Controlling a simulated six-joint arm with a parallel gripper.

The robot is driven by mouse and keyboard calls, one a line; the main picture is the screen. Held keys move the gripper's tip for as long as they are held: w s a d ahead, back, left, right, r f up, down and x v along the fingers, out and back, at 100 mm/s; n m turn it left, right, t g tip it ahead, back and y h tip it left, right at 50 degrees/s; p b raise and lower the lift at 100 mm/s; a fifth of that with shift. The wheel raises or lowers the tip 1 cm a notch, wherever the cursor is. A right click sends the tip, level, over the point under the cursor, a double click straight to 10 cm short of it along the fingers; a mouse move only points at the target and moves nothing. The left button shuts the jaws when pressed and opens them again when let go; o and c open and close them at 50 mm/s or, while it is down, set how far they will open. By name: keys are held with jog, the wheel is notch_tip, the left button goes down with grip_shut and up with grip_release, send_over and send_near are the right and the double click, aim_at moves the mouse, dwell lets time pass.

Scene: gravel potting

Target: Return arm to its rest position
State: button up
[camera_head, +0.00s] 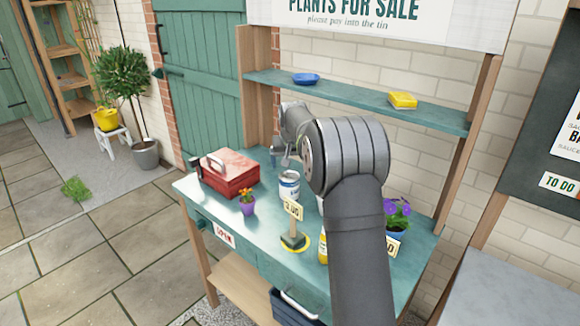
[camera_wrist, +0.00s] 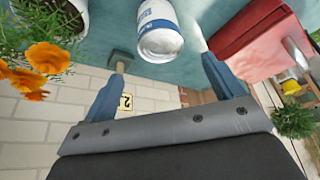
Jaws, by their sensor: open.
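My gripper (camera_head: 284,158) is raised above the back of the green potting bench (camera_head: 204,205), partly hidden by my own arm in the head view. In the wrist view its two blue fingers (camera_wrist: 162,68) stand wide apart with nothing between them. A white can with a blue label (camera_head: 289,186) stands on the bench in front of the gripper. The can also shows beyond the fingertips in the wrist view (camera_wrist: 160,32), apart from them. My arm hides part of the bench's right side.
A red box (camera_head: 230,173) stands left of the gripper. Orange flowers in a purple pot (camera_head: 247,206), a price sign (camera_head: 292,208), a yellow bottle (camera_head: 323,246) and purple flowers (camera_head: 398,212) stand nearer the front. A shelf (camera_head: 350,100) above holds a blue dish (camera_head: 306,79) and a yellow block (camera_head: 402,100).

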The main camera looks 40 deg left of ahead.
aim_at(289, 175)
jog(key=x, duration=1.2)
jog(key=shift+f, duration=0.2)
jog(key=shift+r, duration=1.75)
